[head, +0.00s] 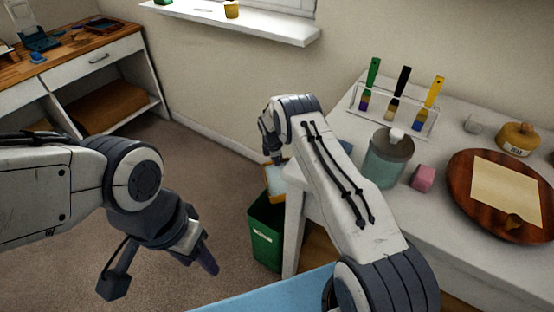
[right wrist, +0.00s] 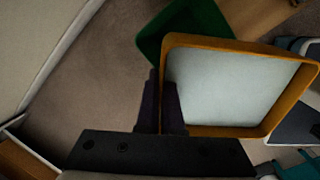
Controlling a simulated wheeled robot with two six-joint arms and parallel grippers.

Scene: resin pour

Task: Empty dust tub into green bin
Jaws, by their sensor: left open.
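The dust tub (right wrist: 290,113) has an orange rim and an even pale inside; I cannot tell whether dust lies in it. My right gripper (right wrist: 162,108) is shut on the tub's side wall, with a dark finger on either side. In the head view the tub (head: 277,188) shows tilted, partly hidden by my right arm, just above the green bin (head: 265,240). The bin stands on the floor by the white table; it also shows behind the tub in the right wrist view (right wrist: 190,25). My left gripper (head: 163,270) is open and empty over the carpet.
The white table (head: 345,120) holds a brush rack (head: 395,115), a lidded jar (head: 387,160), a pink cube (head: 422,178) and a round wooden board (head: 530,220). A wooden-topped bench (head: 75,50) stands far left. The carpet (head: 200,150) between is clear.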

